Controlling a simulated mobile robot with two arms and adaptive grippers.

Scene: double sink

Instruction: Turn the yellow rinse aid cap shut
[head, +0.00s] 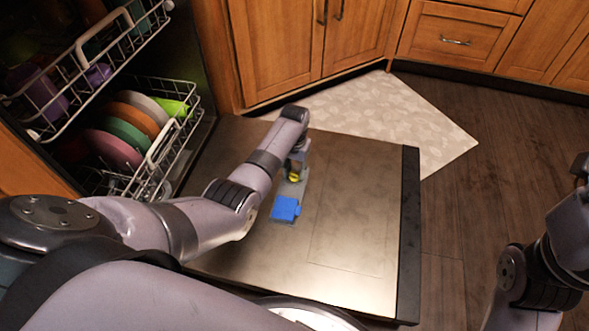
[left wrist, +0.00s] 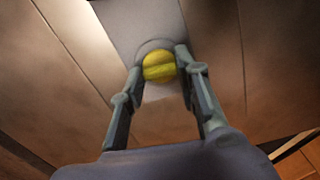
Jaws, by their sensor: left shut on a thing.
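The round yellow rinse aid cap (head: 293,178) sits in the grey dispenser plate (head: 299,188) on the inner face of the open dishwasher door (head: 340,215). In the left wrist view the cap (left wrist: 158,66) shows a raised bar across its middle, lying nearly level in the picture. My left gripper (head: 296,168) reaches down over the cap. Its two fingers (left wrist: 160,64) stand on the cap's left and right sides and are shut on it. In the head view my gripper and arm hide part of the cap and plate. My right gripper is not visible; only part of that arm shows at the right edge.
A blue dispenser flap (head: 286,208) lies just in front of the cap. The lower rack (head: 165,160) with coloured plates stands at left, beneath the upper rack (head: 85,60). Wooden cabinets (head: 300,40) stand behind. The door's right half is clear.

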